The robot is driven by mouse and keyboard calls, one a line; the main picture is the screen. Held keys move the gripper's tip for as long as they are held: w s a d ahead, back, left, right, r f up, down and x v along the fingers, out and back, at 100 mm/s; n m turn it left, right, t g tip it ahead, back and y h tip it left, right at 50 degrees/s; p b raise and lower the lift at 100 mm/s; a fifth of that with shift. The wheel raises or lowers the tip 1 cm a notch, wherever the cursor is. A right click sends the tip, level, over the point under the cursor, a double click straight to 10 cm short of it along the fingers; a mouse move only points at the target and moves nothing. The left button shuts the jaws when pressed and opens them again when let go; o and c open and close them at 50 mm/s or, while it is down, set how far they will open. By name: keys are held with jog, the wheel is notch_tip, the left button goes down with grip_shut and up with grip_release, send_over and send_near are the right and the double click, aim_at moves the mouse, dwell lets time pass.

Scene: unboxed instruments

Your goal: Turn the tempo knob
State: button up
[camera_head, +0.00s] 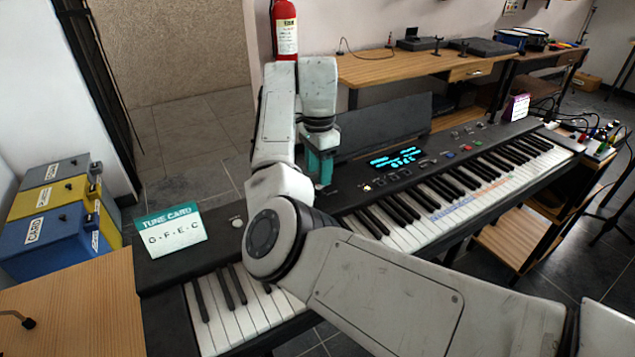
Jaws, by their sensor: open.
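The black electronic keyboard (345,196) runs from the lower left to the upper right, with a lit cyan display on its panel. A small light-coloured round knob (237,222) sits on the panel at the left, beside the tune card. A small lit spot (367,187) and several small controls sit near the display; I cannot read which is the tempo knob. My gripper (320,182) has teal fingers pointing down, over or just behind the panel left of the display. It is open, and nothing shows between the fingers. My arm hides part of the panel and keys.
A tune card (170,232) reading G-F-E-C stands on the keyboard's left end. A small pink-purple box (516,107) stands at its far right end. Blue, yellow and grey cases (50,225) are stacked at the left. A wooden bench (400,68) stands behind.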

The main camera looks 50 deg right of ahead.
aim_at(319, 187)
jog(key=shift+f, duration=2.2)
grip_shut()
